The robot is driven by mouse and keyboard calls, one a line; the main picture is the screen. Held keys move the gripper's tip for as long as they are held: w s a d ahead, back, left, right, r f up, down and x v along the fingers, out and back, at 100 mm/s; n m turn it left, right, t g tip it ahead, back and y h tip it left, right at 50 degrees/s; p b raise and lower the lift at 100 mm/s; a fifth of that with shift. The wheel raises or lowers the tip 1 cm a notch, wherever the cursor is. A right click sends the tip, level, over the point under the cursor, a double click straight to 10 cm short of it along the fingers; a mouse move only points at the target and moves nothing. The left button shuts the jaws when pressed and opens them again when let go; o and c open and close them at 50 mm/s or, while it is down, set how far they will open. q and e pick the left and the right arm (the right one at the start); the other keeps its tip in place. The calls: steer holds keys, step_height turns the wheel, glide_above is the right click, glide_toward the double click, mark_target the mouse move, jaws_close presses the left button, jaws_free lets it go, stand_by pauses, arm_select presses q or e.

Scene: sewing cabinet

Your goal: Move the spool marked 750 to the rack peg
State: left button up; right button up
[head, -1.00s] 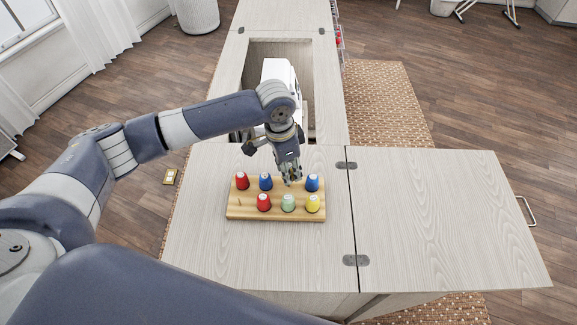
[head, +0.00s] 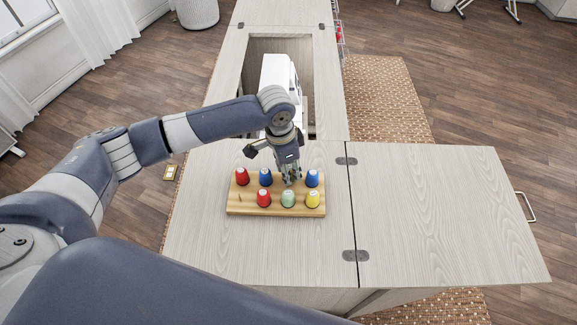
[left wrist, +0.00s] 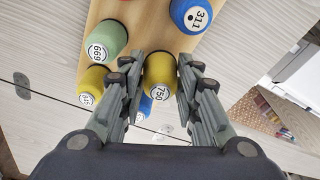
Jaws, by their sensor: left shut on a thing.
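The yellow spool marked 750 (left wrist: 160,68) is between the fingers of my left gripper (left wrist: 162,88), which is shut on it. In the head view my left gripper (head: 291,180) points down at the back row of the wooden spool rack (head: 275,211) and hides this spool. I cannot tell whether the spool is raised off its peg. A bare rack peg (head: 240,198) stands at the front left of the rack. My right gripper is not in view.
Beside the held spool are a blue spool marked 311 (left wrist: 191,14), a green spool marked 669 (left wrist: 107,41) and another yellow spool (left wrist: 93,82). Red spools (head: 242,177) stand at the rack's left. The cabinet leaf (head: 450,215) at right is clear. A white machine (head: 276,70) sits in the well behind.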

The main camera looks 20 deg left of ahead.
arm_select(q)
steer(key=shift+f, duration=0.2)
steer(key=o, duration=0.9)
step_height(320, 180, up, 12)
steer(key=a, duration=0.1)
steer(key=shift+s, duration=0.45)
